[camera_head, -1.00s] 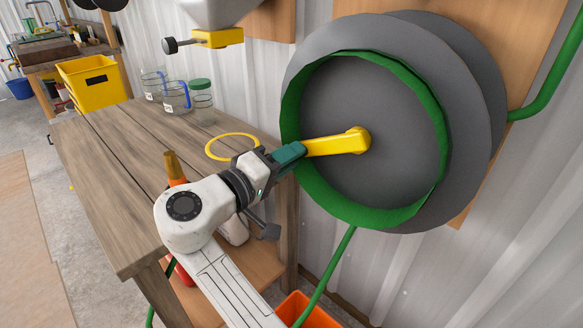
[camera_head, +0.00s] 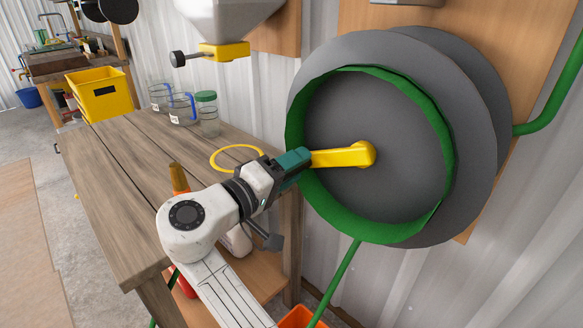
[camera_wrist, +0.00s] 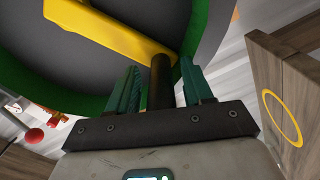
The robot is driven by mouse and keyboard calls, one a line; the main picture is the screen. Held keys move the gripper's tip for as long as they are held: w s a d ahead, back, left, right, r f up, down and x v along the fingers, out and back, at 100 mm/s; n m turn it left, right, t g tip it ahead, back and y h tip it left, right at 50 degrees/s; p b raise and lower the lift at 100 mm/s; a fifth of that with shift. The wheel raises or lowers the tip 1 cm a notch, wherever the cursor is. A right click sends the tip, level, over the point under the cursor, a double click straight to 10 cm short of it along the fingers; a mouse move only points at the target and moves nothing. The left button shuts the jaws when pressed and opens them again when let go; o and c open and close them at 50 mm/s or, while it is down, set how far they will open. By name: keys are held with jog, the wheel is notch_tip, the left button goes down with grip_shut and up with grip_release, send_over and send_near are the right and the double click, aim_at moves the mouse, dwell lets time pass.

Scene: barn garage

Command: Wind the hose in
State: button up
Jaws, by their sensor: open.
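The hose reel (camera_head: 385,185) is a grey drum with a green inner rim, mounted upright on the wall at the right. Its yellow crank arm (camera_head: 345,156) points left from the hub. In the wrist view, the yellow crank arm (camera_wrist: 105,28) carries a black handle (camera_wrist: 161,82). My gripper (camera_head: 297,165) is at the outer end of the crank. In the wrist view, my gripper's (camera_wrist: 160,86) teal fingers are open, one on each side of the black handle, with gaps visible. Green hose (camera_head: 337,280) hangs below the reel.
A grey hopper (camera_head: 217,20) hangs above. An orange crate (camera_head: 300,317) is below. Floor is clear at far left.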

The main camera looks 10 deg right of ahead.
jog(key=shift+a, duration=0.1)
jog(key=v, duration=1)
jog(key=shift+s+a+p, duration=0.2)
jog(key=shift+a+p, duration=0.05)
jog(key=shift+p, duration=0.15)
jog(key=shift+d+p, duration=0.1)
jog(key=shift+p, duration=0.2)
